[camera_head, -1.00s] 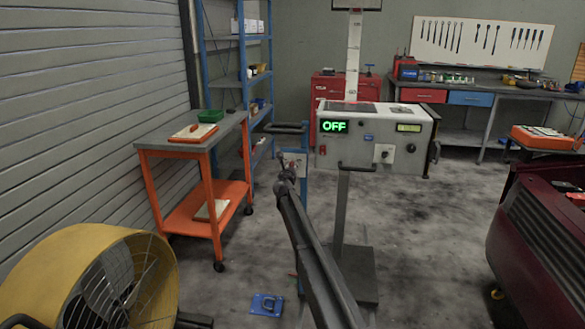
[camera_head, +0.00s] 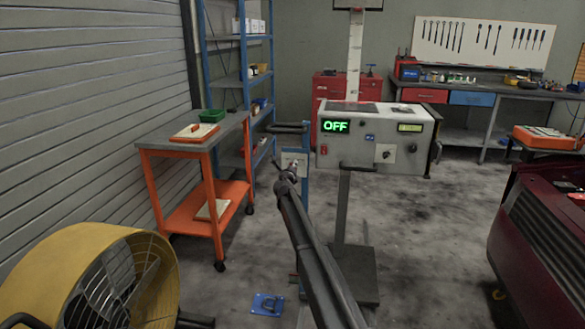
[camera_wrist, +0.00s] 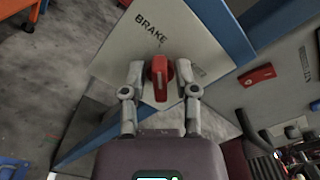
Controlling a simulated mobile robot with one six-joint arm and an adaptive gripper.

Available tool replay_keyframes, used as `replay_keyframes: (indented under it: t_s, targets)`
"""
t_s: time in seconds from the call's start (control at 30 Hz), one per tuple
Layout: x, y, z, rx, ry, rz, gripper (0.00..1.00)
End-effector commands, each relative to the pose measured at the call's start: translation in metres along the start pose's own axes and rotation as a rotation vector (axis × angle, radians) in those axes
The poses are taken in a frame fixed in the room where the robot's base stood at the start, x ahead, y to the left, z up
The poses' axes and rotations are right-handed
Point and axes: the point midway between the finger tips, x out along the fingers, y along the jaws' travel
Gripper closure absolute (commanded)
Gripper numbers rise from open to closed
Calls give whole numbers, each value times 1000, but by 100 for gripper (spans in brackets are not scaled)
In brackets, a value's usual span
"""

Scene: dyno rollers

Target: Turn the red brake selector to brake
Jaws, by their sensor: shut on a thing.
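The red brake selector (camera_wrist: 159,80) sits on a pale plate (camera_wrist: 118,62) in the wrist view. The word BRAKE is printed on the plate above the selector and slightly left of it. A second label, partly hidden, is to the right. The selector's handle runs nearly upright in the picture, its upper end just below and right of the word BRAKE. My gripper (camera_wrist: 159,76) is shut on the handle, with one finger on each side. In the head view my gripper (camera_head: 288,170) is at the plate on the blue stand; the selector is hard to make out there.
A grey console (camera_head: 375,140) showing OFF stands just right of the plate. An orange cart (camera_head: 213,207) is to the left, with a yellow fan (camera_head: 60,245) nearer. A dark red car (camera_head: 545,235) is at the right. The floor between console and car is clear.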

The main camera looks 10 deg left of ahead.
Motion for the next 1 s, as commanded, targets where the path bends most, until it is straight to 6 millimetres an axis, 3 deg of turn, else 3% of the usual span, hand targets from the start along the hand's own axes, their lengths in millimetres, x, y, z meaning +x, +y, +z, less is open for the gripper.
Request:
replay_keyframes:
  t_s: [0.1,0.13,0.17,0.67,1.0]
  targets:
    - [0,0,0,-1,0,0,100]
    - [0,0,0,-1,-1,0,55]
    - [0,0,0,-1,-1,0,49]
    - [-4,0,0,1,0,0,49]
    - [-42,-1,-1,1,0,0,49]
